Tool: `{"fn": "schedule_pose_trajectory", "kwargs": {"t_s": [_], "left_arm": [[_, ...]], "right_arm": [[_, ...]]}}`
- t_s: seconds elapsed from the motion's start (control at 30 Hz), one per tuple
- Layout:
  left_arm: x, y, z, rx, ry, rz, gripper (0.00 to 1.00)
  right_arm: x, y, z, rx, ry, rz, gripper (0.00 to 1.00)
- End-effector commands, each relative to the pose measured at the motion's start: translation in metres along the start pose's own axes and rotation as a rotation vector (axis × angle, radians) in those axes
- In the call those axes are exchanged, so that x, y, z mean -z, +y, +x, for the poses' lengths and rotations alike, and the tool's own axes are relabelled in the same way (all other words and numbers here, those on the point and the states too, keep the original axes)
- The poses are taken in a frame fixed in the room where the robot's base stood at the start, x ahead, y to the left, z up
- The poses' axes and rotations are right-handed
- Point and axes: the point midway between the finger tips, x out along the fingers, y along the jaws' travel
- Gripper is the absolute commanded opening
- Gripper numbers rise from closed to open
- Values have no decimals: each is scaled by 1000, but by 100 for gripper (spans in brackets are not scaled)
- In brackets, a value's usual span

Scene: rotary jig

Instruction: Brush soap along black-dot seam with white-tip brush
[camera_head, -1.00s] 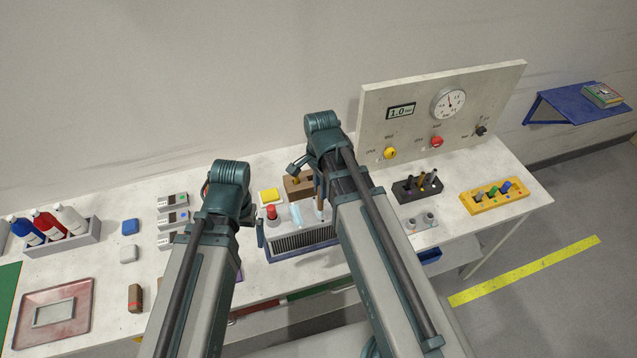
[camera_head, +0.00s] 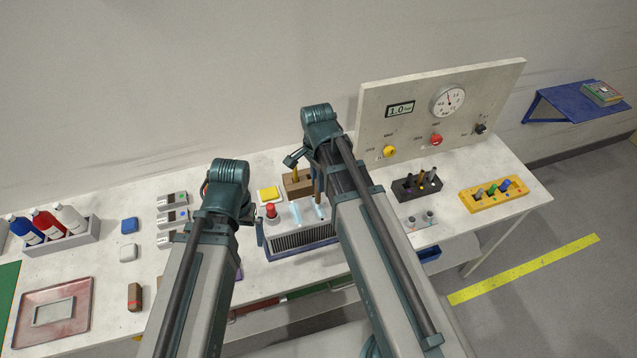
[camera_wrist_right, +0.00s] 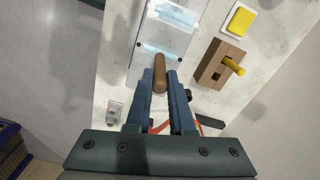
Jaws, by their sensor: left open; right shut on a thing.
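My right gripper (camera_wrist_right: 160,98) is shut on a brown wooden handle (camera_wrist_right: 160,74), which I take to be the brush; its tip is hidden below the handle. In the head view the brown handle (camera_head: 317,184) shows beside my right arm, above a jig with a ribbed grey front (camera_head: 305,239). Pale blue translucent strips (camera_head: 296,217) lie on the jig's top, also seen in the right wrist view (camera_wrist_right: 175,14).
A wooden block with a yellow peg (camera_head: 298,185) and a yellow pad (camera_head: 269,193) stand behind the jig. A red button (camera_head: 271,211) is at its left. A gauge panel (camera_head: 440,105), a black holder (camera_head: 416,189) and a yellow rack (camera_head: 494,195) are to the right.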

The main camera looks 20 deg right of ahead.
Motion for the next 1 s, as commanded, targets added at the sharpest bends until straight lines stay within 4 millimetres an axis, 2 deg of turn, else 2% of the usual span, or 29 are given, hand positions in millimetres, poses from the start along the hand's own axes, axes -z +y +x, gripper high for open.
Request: {"fn": "schedule_pose_trajectory", "kwargs": {"t_s": [0.33, 0.47, 0.73, 1.0], "left_arm": [[0, 0, -2, 0, 0, 0, 100], [0, 0, -2, 0, 0, 0, 100], [0, 0, -2, 0, 0, 0, 100], [0, 0, -1, 0, 0, 0, 100]], "right_arm": [[7, -25, -2, 1, 0, 0, 0], [8, -29, -2, 1, 0, 0, 0], [6, -23, -2, 1, 0, 0, 0], [1, -2, -1, 1, 0, 0, 0]]}}
